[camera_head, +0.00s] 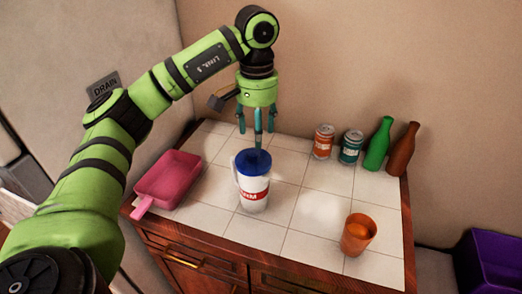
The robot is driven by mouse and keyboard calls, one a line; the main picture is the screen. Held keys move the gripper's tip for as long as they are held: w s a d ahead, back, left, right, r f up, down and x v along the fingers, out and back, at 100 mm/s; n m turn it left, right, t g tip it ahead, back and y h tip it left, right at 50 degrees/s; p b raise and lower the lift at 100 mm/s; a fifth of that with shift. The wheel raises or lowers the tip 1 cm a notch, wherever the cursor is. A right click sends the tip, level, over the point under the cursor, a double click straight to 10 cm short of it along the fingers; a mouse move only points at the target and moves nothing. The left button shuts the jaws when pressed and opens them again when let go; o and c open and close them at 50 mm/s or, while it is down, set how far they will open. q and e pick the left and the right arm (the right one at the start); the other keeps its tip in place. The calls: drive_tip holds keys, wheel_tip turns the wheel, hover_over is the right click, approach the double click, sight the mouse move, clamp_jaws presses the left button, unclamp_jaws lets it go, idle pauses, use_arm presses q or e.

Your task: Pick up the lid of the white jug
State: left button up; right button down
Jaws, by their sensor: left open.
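The white jug (252,190) stands upright on the tiled counter, with a red label on its side and a handle on its left. Its blue lid (252,161) sits on top. My left gripper (257,133) points down above the lid with its teal fingers spread open and empty. One finger overlaps the lid's far side in the picture; I cannot tell whether it touches. My right gripper is not in view.
A pink pan (168,181) lies left of the jug. An orange cup (357,234) stands front right. A red can (323,141), a teal can (350,146), a green bottle (378,144) and a brown bottle (403,148) stand at the back right. A purple bin (490,262) is beyond the counter's right edge.

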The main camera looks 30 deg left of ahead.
sight(253, 152)
use_arm(q)
drive_tip(key=shift+s+a+f+p, duration=0.15)
drive_tip(key=shift+s+f+p, duration=0.3)
drive_tip(key=shift+f, duration=0.2)
drive_tip(key=shift+s+a+f+p, duration=0.1)
drive_tip(key=shift+s+f+p, duration=0.25)
drive_tip(key=shift+f+p, duration=0.2)
drive_tip(key=f, duration=0.2)
drive_tip(key=shift+w+f+p, duration=0.25)
drive_tip(key=shift+f+p, duration=0.05)
drive_tip(key=shift+f, duration=0.45)
drive_tip(key=c, duration=0.8)
drive_tip(key=shift+c, duration=1.7)
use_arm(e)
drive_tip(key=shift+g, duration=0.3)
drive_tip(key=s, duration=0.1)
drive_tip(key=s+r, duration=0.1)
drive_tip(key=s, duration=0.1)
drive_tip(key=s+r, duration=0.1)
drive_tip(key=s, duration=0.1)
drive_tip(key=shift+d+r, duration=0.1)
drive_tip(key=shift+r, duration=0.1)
use_arm(q)
drive_tip(key=shift+r, duration=0.15)
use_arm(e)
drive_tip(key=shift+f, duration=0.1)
